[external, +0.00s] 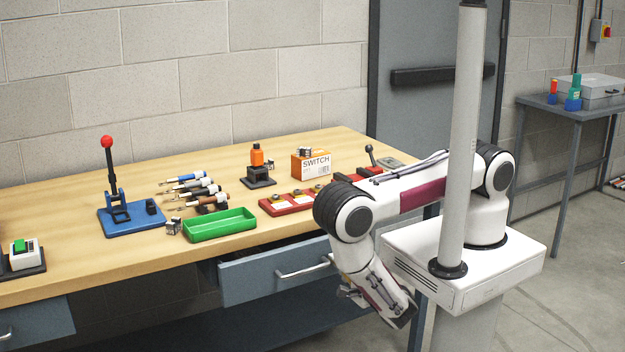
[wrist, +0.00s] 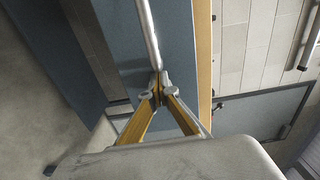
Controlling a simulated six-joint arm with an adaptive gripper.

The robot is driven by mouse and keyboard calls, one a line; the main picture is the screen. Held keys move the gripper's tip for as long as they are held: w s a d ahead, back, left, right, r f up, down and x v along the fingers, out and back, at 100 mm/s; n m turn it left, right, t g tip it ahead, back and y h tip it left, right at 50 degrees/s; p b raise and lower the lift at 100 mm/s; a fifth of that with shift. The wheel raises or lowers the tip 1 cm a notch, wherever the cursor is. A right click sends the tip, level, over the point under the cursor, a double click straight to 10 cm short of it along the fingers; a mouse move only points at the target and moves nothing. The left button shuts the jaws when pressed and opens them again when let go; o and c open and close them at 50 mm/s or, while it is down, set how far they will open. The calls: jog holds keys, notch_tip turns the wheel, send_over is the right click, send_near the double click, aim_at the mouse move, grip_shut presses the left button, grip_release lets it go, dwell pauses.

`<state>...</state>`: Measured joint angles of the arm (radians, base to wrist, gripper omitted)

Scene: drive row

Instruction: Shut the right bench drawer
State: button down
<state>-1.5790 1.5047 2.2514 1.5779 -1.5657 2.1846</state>
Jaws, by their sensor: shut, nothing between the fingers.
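The right bench drawer (external: 250,283) has a blue-grey front and a silver bar handle (external: 303,270). It stands pulled out, with a dark gap showing between its front and the bench top. In the wrist view the drawer front (wrist: 178,40) fills the upper middle, and the handle (wrist: 148,30) runs down toward my fingertips. My gripper (wrist: 160,84) is shut and empty, its tips at the end of the handle in that view. I cannot tell whether they touch it. In the external view my gripper (external: 350,294) hangs low beside the drawer's right end, partly hidden by my wrist.
Another drawer (external: 40,325) is at the lower left. Open floor lies in front.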

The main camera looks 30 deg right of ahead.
jog(key=shift+w, duration=3.2)
jog(key=shift+s+a, duration=0.1)
jog(key=s, duration=1.4)
